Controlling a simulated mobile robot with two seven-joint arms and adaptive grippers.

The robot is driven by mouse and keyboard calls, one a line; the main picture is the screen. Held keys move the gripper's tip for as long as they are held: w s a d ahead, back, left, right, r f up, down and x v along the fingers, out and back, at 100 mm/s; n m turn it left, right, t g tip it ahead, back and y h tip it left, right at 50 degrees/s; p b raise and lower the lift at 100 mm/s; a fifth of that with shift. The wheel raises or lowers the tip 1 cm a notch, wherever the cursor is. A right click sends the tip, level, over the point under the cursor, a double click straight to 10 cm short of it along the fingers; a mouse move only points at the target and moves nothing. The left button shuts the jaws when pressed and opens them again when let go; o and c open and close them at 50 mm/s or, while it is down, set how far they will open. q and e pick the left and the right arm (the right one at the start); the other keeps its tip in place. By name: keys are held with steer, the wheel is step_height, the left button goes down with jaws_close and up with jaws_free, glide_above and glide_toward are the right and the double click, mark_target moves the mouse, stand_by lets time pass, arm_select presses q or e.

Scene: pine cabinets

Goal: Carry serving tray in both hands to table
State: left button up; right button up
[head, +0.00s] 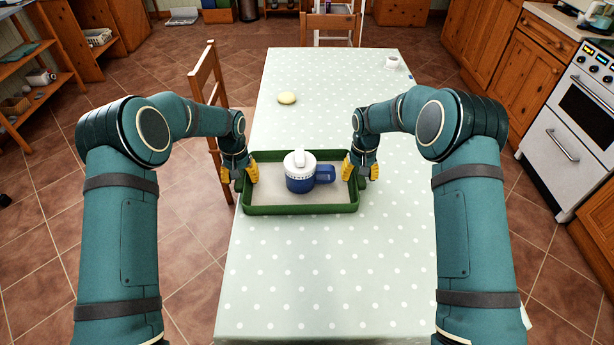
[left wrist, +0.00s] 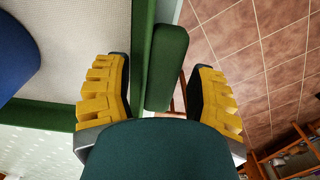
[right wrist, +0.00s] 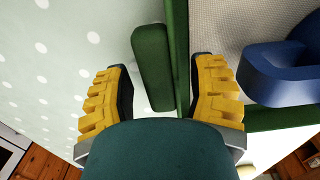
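The green serving tray (head: 302,210) with a pale inner floor appears to rest flat on the dotted table (head: 330,270), near its left edge. A blue and white lidded jug (head: 300,180) stands upright in it, handle to the right. My left gripper (head: 239,173) is at the tray's left end, its yellow fingers apart on either side of the wall and green handle (left wrist: 166,68). My right gripper (head: 361,170) straddles the right end and its handle (right wrist: 152,68) likewise. Both look open, with gaps beside the handles. Whether any finger touches is unclear.
A pale yellow oval item (head: 287,98) and a small white cup (head: 392,62) are farther back on the table. A wooden chair (head: 207,80) stands at the table's left side. A stove (head: 575,130) and cabinets are right. The table's front part is clear.

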arm_select(q)
step_height(320, 180, up, 12)
arm_select(e)
step_height(320, 180, up, 12)
stand_by(0.9)
